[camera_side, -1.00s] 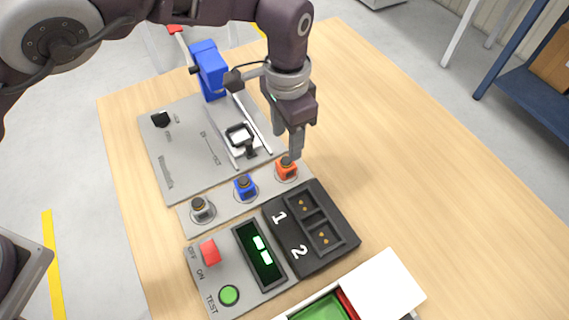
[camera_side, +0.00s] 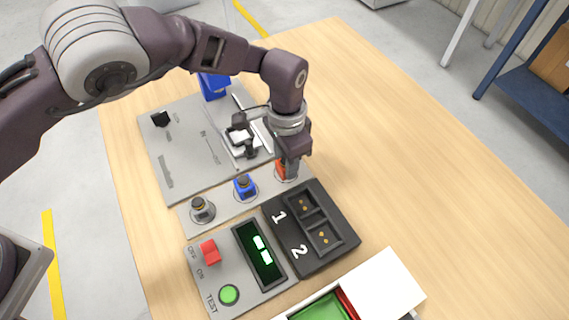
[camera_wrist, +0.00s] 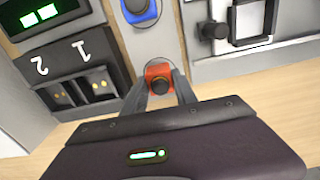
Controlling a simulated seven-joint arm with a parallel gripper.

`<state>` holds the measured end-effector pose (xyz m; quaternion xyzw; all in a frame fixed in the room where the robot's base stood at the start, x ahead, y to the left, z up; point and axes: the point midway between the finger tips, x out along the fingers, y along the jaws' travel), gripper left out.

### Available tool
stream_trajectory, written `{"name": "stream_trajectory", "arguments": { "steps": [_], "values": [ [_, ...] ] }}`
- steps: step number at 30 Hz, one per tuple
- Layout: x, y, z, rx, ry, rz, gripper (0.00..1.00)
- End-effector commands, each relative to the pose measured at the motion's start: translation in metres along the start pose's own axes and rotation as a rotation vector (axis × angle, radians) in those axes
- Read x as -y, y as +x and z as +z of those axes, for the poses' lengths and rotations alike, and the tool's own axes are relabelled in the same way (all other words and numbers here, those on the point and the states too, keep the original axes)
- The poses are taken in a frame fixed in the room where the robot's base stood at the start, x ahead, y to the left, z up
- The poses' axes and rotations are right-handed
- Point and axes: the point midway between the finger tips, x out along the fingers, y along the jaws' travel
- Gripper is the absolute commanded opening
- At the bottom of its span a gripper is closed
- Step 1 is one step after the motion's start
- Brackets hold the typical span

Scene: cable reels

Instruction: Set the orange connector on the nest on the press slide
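The orange connector (camera_side: 281,170) stands upright on its round spot at the right end of the light grey strip, partly hidden by my gripper. My gripper (camera_side: 287,174) is lowered over it. In the wrist view the orange connector (camera_wrist: 159,80), with its dark round top, lies between the two fingers of my gripper (camera_wrist: 160,88). The fingers are spread either side of it; contact is not clear. The white nest (camera_side: 239,136) with a dark frame sits on the press slide (camera_side: 246,150), behind the connector. It also shows at the upper right of the wrist view (camera_wrist: 250,20).
A blue connector (camera_side: 245,187) and a grey one (camera_side: 201,209) stand on the same strip. The black two-slot block (camera_side: 318,258) and the control panel (camera_side: 218,273) are in front. The blue press (camera_side: 214,87) rises behind. The table at right is clear.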

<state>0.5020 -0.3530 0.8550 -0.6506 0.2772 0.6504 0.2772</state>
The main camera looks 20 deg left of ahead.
Motion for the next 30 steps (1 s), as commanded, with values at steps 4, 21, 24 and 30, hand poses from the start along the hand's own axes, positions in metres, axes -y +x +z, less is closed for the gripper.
{"name": "stream_trajectory", "arguments": {
  "steps": [4, 21, 24, 30],
  "values": [
    [0.000, 0.000, 0.000, 0.000, 0.000, 0.000, 0.02],
    [0.000, -0.074, 0.000, -0.001, 0.000, 0.000, 0.00],
    [0.000, -0.076, 0.000, 0.000, 0.000, 0.000, 0.00],
    [0.002, -0.076, 0.000, 0.000, -0.001, 0.000, 0.00]
  ]
}}
